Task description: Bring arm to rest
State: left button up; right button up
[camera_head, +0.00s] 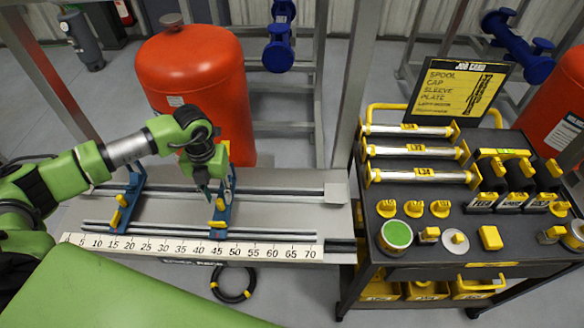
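My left arm comes in from the left, green and grey, and bends down at the wrist over the grey bench rail. My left gripper (207,190) points down just beside the right blue bracket (226,198). Its fingertips are small and dark here, so I cannot tell whether they are open or touch the bracket. I see nothing clearly held in it. My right gripper is not in view.
A ruler strip (190,248) runs along the bench front, with another blue bracket (128,200) at left. An orange tank (195,85) stands close behind my wrist. A black cart (445,255) with tubes, parts and a job card (455,90) stands right.

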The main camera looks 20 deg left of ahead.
pick_arm(q)
jog(key=shift+r+p, duration=0.4)
jog(key=shift+r, duration=0.6)
